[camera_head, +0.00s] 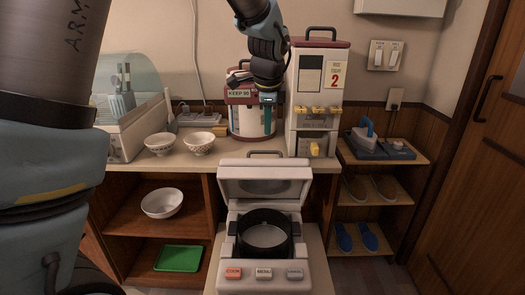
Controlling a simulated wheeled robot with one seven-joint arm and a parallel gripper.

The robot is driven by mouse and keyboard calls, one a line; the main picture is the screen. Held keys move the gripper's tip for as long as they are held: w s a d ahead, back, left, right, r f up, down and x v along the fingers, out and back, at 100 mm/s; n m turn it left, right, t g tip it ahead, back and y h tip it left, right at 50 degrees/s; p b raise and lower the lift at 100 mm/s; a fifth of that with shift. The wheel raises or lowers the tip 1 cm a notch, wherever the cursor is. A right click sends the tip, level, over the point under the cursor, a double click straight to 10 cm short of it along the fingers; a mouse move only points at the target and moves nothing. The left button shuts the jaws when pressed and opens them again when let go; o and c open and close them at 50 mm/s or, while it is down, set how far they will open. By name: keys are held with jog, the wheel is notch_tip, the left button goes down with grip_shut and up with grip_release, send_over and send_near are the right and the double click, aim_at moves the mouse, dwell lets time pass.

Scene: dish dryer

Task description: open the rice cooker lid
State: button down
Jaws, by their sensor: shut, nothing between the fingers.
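The white rice cooker (232,258) stands at the front centre on a pulled-out shelf, with buttons along its front. Its lid (265,172) stands raised and tilted back, with a handle at the top edge. The dark inner pot (289,248) shows in the open body and looks empty. My gripper (267,99) is shut and empty, pointing down above and behind the raised lid. It is apart from the lid, in front of a red and white container and hides part of it.
The red and white container (240,119) and a tall white dispenser (305,133) stand on the counter behind. Two bowls (160,144) (199,143) and a dish dryer (127,139) are to the left. A side shelf (411,154) is at right.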

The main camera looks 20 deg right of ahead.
jog(key=p+x, duration=0.1)
jog(key=x, duration=0.8)
jog(key=shift+w+f, duration=0.15)
jog(key=shift+f, duration=0.2)
jog(key=shift+p, duration=0.3)
jog(key=shift+w+d+r+p, duration=0.1)
jog(key=shift+w+r+p, duration=0.1)
jog(key=shift+p, duration=0.1)
jog(key=shift+g+y, duration=0.3)
jog(key=shift+g, duration=0.3)
jog(key=w+p, duration=0.1)
jog(key=w+d+p, duration=0.1)
jog(key=w, duration=0.1)
jog(key=w+d+p, duration=0.1)
jog(key=w, duration=0.1)
jog(key=shift+d+r+p, duration=0.15)
jog(key=shift+r+p, duration=0.2)
jog(key=shift+p, duration=0.05)
jog(key=shift+w+d, duration=0.15)
jog(key=shift+w, duration=0.15)
